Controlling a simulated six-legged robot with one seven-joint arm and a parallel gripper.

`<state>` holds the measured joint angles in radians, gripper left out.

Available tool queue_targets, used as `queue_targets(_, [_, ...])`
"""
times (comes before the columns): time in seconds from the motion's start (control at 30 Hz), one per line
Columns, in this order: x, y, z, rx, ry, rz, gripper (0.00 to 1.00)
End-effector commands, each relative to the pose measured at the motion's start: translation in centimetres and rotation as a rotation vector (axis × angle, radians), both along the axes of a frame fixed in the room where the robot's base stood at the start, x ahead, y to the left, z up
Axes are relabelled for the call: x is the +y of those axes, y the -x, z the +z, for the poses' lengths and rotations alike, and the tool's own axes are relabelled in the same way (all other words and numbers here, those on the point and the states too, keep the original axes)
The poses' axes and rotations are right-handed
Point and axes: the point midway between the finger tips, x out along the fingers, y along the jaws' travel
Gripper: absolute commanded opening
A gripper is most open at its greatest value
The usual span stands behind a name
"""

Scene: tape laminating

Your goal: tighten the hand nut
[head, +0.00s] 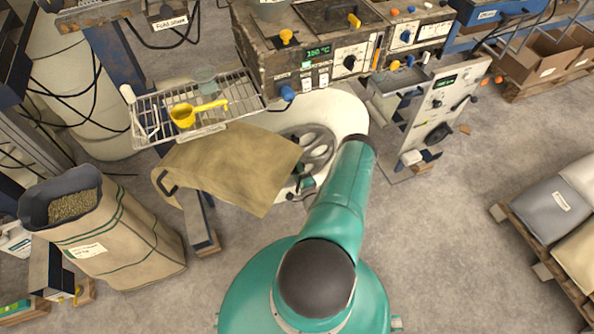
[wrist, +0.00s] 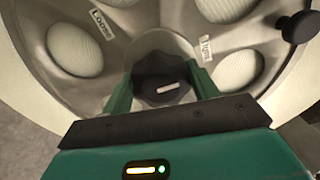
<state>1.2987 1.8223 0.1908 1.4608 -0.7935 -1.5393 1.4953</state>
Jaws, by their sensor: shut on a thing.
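The hand nut (wrist: 162,83) is a dark, lobed knob with a pale mark, at the hub of a grey spoked wheel (wrist: 68,83) in the wrist view. Labels on the wheel read "LOOSE" and "TIGHT". My gripper (wrist: 161,88) has its green fingers on either side of the nut and is shut on it. In the head view the wheel (head: 312,147) sits in front of a white roll, below the machine. My arm reaches to it there, and the nut is too small to make out.
A brown sheet (head: 225,165) hangs just left of the wheel. A wire shelf (head: 215,127) holds a yellow scoop (head: 185,116). The machine (head: 290,60) stands above. A sack of pellets (head: 125,235) stands at left. The floor at right (head: 430,240) is clear up to a loaded pallet.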

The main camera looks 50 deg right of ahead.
Motion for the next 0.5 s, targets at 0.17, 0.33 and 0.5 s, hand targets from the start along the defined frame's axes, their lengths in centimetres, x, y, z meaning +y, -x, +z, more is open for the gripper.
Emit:
queue_targets(0.17, [0.06,0.01,-0.03,-0.008,-0.016,0.0,0.37])
queue_targets(0.33, [0.06,0.01,-0.02,-0.009,-0.017,0.0,0.37])
queue_targets(0.5, [0.05,0.0,-0.02,-0.009,-0.017,0.0,0.65])
